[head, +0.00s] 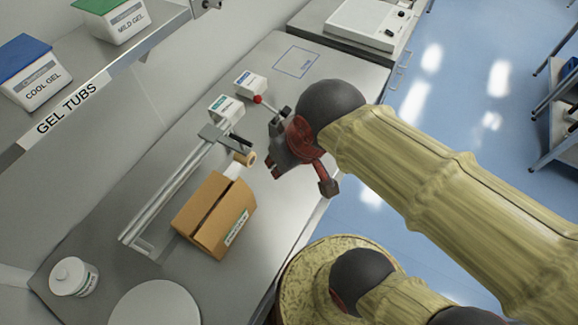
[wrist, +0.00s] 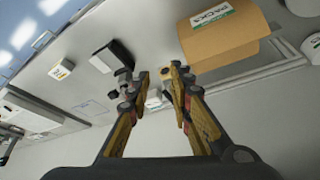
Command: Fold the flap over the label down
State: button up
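A brown cardboard box (head: 203,207) sits on the grey bench, with a dark gap between its top panels. A white label with green print (head: 236,227) is on its right-hand side and is uncovered; the box (wrist: 222,45) and its label (wrist: 211,15) also show at the top right of the wrist view. The flap's exact angle is hard to tell. My gripper (head: 291,165) is above the bench, up and right of the box and apart from it. In the wrist view my gripper (wrist: 159,78) has its two fingers apart with nothing clearly held between them.
A tape roll (head: 246,158) is beside the box's far end. A metal rail frame (head: 165,190) runs along its left. Small white cartons (head: 250,83) and a red-knobbed lever (head: 258,99) are further back. A shelf (head: 90,85) overhangs upper left.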

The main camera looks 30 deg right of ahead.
aim_at(212, 229)
jog(key=l+u, duration=0.15)
jog(key=u, duration=0.25)
jog(key=l+u, duration=0.15)
jog(key=u, duration=0.25)
jog(key=l+u, duration=0.15)
jog(key=u, duration=0.2)
jog(key=l+u, duration=0.2)
jog(key=l, duration=0.3)
jog(key=k+l+u, duration=0.15)
jog(key=l, duration=0.3)
jog(key=k+l+u, duration=0.2)
jog(key=l, duration=0.3)
jog(key=i+l, duration=0.1)
jog(key=i, duration=0.15)
